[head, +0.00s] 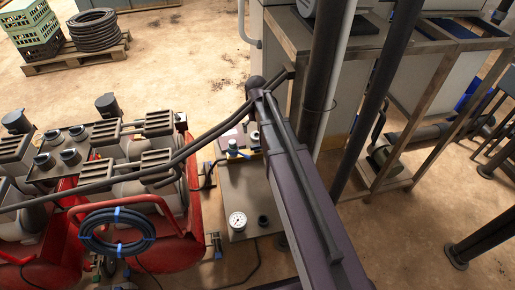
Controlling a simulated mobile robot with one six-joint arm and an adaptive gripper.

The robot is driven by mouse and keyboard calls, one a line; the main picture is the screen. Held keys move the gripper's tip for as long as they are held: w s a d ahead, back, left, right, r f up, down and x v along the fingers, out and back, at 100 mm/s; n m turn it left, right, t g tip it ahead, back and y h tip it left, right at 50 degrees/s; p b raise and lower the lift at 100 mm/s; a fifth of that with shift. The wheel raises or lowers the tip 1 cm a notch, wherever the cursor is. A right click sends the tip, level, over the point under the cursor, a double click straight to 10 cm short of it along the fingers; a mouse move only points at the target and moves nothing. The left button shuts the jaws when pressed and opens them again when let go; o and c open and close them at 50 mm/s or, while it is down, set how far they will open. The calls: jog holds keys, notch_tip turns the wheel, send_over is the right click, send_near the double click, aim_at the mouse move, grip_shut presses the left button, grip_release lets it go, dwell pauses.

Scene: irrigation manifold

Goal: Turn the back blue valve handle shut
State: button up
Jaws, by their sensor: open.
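A small blue valve handle (232,144) shows behind the pale manifold box, close to the left side of the long dark beam. White fittings sit beside it. Another small fitting with blue on it (217,254) is low at the front left of the box. The handle is too small to tell how far it is turned. I cannot make out my gripper or its fingers in the head view. The dark beam crosses in front of the right part of the box and hides what is behind it.
A pressure gauge (237,221) stands on the box (247,190). Red machinery (175,235) with a coiled hose (117,232) crowds the left. Dark and white upright pipes (322,75) and a metal bench frame (400,175) stand right. Open floor (190,60) lies behind.

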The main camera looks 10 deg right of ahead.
aim_at(257, 145)
jog(key=shift+f+b, duration=4.15)
jog(key=shift+f, duration=0.25)
jog(key=shift+c, duration=0.2)
jog(key=c, duration=1)
